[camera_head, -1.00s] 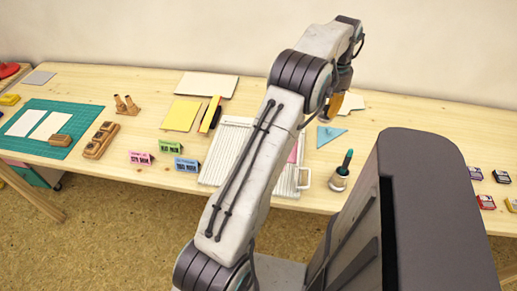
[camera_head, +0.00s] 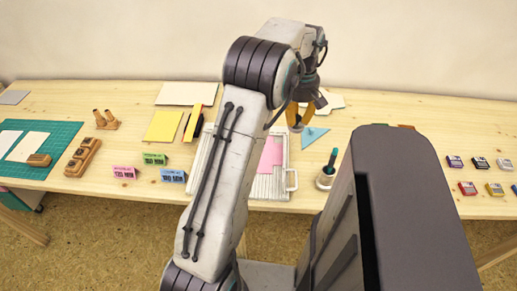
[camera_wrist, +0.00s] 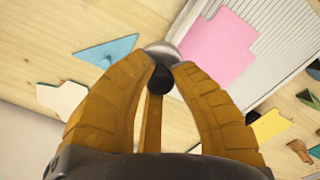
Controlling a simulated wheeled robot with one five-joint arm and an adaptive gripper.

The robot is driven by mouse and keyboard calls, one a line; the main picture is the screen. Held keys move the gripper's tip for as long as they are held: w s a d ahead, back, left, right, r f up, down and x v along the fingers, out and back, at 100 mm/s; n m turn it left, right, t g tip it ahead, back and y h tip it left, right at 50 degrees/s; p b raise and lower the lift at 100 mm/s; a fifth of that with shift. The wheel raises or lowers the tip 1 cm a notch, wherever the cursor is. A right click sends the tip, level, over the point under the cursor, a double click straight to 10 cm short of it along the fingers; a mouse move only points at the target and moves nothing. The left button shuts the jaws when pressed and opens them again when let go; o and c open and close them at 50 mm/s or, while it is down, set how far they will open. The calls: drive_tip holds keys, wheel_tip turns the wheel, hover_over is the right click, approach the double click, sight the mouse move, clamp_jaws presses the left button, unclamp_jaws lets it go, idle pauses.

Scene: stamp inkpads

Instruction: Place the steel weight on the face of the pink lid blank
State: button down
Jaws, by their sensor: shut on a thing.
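My gripper (camera_wrist: 157,72) is shut on the dark knob of the steel weight (camera_wrist: 160,49), whose shiny round body shows beyond the fingertips in the wrist view. In the head view my gripper (camera_head: 298,122) is above the table at the back right of the slatted white board, and the weight is hard to make out. The pink lid blank (camera_head: 271,155) lies flat on that white board (camera_head: 268,187), partly behind my arm. In the wrist view the pink blank (camera_wrist: 215,48) is just right of the weight. The weight appears held above the table, apart from the blank.
A teal triangle (camera_head: 313,136) lies right of the white board, with a white piece (camera_head: 331,101) behind it. A cup with a green-handled tool (camera_head: 327,174) stands at the front right. Several small inkpads (camera_head: 480,163) sit far right. Stamp blocks and yellow card (camera_head: 163,126) are left.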

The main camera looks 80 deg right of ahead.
drive_tip(key=w+f, duration=0.2)
drive_tip(key=w, duration=0.1)
drive_tip(key=w+a+f+p, duration=0.1)
drive_tip(key=w+f, duration=0.1)
drive_tip(key=w, duration=0.2)
drive_tip(key=w+a+f+p, duration=0.1)
drive_tip(key=w+f, duration=0.1)
drive_tip(key=w, duration=0.2)
drive_tip(key=shift+f, duration=0.25)
wheel_tip(320, 180, down, 3)
drive_tip(key=shift+p, duration=0.95)
drive_tip(key=shift+f, duration=0.5)
drive_tip(key=shift+f, duration=0.1)
drive_tip(key=shift+f, duration=0.15)
drive_tip(key=c, duration=1.2)
unclamp_jaws()
drive_tip(key=shift+o, duration=0.2)
